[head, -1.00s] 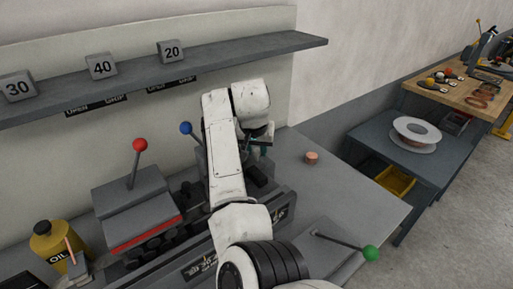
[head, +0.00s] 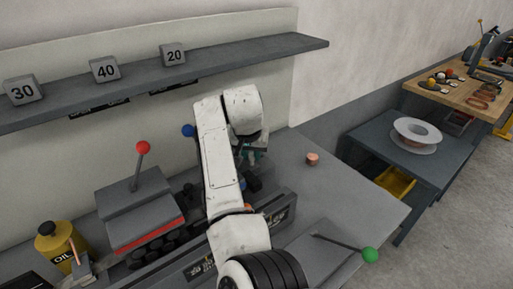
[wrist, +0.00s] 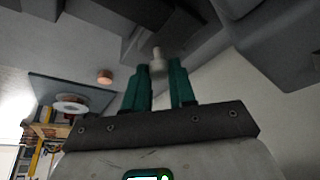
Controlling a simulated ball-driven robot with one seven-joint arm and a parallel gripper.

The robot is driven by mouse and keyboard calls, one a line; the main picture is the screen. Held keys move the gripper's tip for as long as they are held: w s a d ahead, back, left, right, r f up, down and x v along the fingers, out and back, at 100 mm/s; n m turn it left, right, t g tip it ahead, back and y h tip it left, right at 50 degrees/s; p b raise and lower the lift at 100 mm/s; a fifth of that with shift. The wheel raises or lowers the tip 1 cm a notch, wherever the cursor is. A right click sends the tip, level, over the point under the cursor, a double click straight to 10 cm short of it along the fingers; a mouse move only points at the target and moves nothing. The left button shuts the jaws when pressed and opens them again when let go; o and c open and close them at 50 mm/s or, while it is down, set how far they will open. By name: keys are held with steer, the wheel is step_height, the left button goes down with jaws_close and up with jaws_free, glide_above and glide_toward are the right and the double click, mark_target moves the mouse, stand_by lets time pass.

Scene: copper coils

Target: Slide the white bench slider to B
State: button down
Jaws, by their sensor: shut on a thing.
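The white slider's pale knob (wrist: 157,52) shows in the wrist view, between the teal fingertips of my gripper (wrist: 159,70). My gripper is shut on this knob. In the head view my gripper (head: 253,156) is over the back right part of the grey bench machine, and my white arm hides much of the machine behind it. The knob itself cannot be made out in the head view, and I cannot read a B mark in either view.
A red-knobbed lever (head: 143,147) and a blue knob (head: 187,130) stand left of my arm. A green-knobbed lever (head: 369,255) is at the front right. A small copper piece (head: 312,159) lies on the otherwise clear right bench top. An oil can (head: 56,243) stands at left.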

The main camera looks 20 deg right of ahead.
steer(key=c, duration=0.9)
jaws_free()
steer(key=shift+c, duration=0.2)
steer(key=b+v, duration=0.1)
steer(key=v, duration=0.9)
steer(key=shift+r+b, duration=0.3)
steer(key=shift+r, duration=0.1)
steer(key=shift+s, duration=0.1)
